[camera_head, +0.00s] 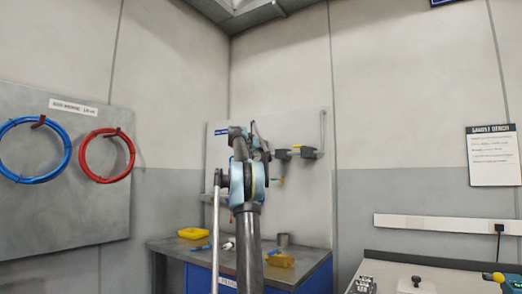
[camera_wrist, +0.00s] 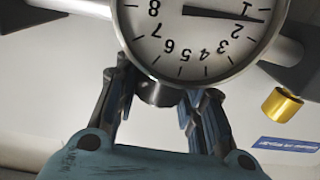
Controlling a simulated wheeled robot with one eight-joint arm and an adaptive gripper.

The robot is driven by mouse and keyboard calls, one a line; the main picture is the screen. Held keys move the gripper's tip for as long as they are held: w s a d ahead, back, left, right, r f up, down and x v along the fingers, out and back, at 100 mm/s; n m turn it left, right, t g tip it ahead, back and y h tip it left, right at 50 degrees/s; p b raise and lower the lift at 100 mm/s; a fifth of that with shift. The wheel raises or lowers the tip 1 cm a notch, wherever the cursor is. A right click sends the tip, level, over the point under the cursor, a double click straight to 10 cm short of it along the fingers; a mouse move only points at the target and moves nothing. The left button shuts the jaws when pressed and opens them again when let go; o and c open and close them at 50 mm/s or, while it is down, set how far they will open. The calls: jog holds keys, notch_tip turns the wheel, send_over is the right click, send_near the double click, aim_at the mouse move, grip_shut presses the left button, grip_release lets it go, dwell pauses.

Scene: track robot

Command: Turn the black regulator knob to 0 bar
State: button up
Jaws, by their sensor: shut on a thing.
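The black regulator knob (camera_wrist: 158,94) shows in the wrist view just below the pressure gauge (camera_wrist: 205,45), partly hidden by the gauge's rim. My gripper (camera_wrist: 160,88) has one finger on each side of the knob and is shut on it. The gauge has a white face and appears upside down. Its dark needle points between 1 and 2. In the head view my arm covers the knob and gauge in front of the light wall panel (camera_head: 219,170).
A brass-coloured cylinder (camera_wrist: 282,104) hangs at the right in the wrist view. Dark fittings (camera_head: 304,152) sit on the panel to the right of my arm. Below is a workbench (camera_head: 312,273) with a yellow tray (camera_head: 193,233), a yellow item (camera_head: 280,260) and a grey cup (camera_head: 283,240).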

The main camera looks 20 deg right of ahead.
jog(key=shift+a, duration=0.1)
jog(key=shift+o, duration=0.2)
jog(key=n+t+y, duration=0.2)
jog(key=n+y, duration=0.1)
jog(key=n+t+y, duration=0.3)
jog(key=y, duration=0.1)
jog(key=shift+y, duration=0.3)
jog(key=shift+n+t+y, duration=0.7)
jog(key=shift+n+y, duration=0.7)
jog(key=shift+y, duration=0.7)
jog(key=shift+c, duration=0.2)
jog(key=shift+a, duration=0.1)
jog(key=o, duration=1.1)
